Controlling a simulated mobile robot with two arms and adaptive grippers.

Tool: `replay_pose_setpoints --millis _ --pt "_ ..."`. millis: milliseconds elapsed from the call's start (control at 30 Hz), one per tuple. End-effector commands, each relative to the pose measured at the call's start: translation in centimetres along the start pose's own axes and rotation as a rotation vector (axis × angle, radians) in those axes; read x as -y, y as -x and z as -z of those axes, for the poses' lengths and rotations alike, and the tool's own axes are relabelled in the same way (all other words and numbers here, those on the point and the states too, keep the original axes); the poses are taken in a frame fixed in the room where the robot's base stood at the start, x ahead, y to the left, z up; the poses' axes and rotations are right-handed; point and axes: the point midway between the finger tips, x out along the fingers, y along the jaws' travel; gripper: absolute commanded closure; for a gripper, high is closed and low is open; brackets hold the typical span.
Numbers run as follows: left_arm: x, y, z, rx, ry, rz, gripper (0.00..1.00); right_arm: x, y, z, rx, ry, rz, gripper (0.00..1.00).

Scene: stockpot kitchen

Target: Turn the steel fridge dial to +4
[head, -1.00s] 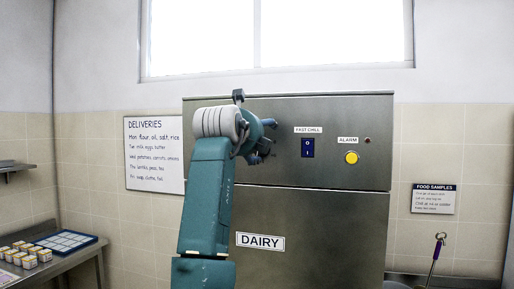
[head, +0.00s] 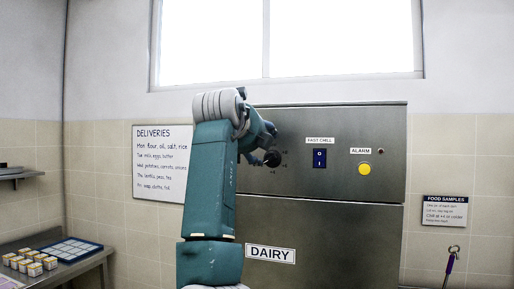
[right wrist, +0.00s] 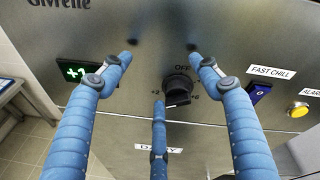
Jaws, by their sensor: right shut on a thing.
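The steel fridge (head: 330,240) stands ahead, with its black round dial (head: 272,158) on the upper panel. In the right wrist view the dial (right wrist: 178,90) sits between my fingers, with OFF above it and +2 to its left. A light mark shows at its lower edge; its exact setting is hard to read. In the head view this gripper (head: 262,143) is at the dial's upper left. My left gripper is not in view.
A green display (right wrist: 75,72), partly covered by a finger, is left of the dial. Right of the dial are the FAST CHILL switch (head: 320,158) and the yellow ALARM button (head: 364,168). A steel counter (head: 85,268) with small tubs stands at left.

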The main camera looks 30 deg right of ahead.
Motion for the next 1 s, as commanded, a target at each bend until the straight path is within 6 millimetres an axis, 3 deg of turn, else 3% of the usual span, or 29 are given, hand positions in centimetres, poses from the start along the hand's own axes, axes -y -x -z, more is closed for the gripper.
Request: replay_pose_setpoints --millis 33,267,533,1000 --pt "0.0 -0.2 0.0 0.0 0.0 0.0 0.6 1.8 1.0 -0.6 0.019 -0.01 0.034 0.5" --pt "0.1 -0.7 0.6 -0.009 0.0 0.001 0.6 1.2 2.4 -0.1 0.014 -0.01 0.027 0.5" --pt "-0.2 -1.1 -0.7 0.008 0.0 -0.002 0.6 0.6 4.2 0.3 0.011 -0.009 0.019 0.5" --pt "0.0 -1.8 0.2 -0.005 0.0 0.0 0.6 0.3 7.4 0.9 0.01 -0.009 0.017 0.5"
